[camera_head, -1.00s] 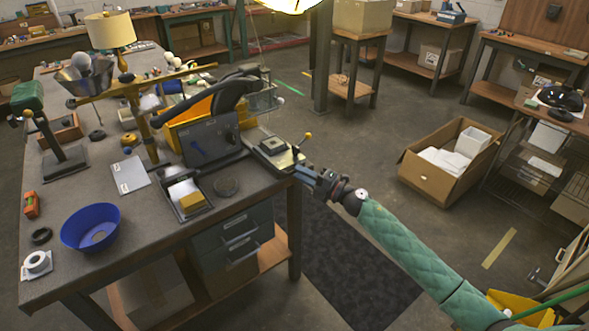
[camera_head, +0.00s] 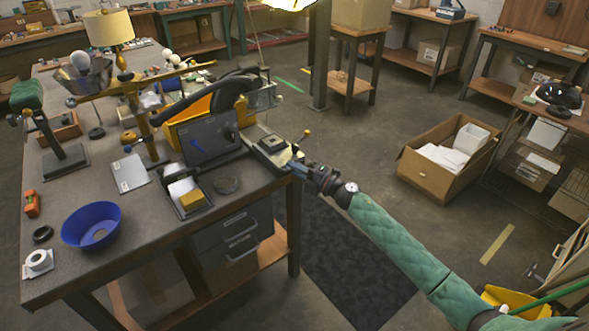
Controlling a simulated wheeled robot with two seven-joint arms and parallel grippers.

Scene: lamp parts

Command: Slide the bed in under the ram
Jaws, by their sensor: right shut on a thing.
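The bed (camera_head: 271,145) looks like a small flat slide with a dark square block on it. It sits at the right edge of the workbench, to the right of the press (camera_head: 205,137). The press has a grey front panel, a yellow body and a long dark lever; I cannot make out the ram itself. A thin rod with an orange-yellow knob (camera_head: 306,133) stands at the bed's outer end. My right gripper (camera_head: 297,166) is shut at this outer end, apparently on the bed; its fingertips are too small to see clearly. My left gripper is not in view.
On the workbench (camera_head: 140,225) are a blue bowl (camera_head: 91,227), a bin (camera_head: 187,194) with white and yellow pieces, a white card (camera_head: 130,172) and a brass stand. An open cardboard box (camera_head: 428,178) is on the floor at right.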

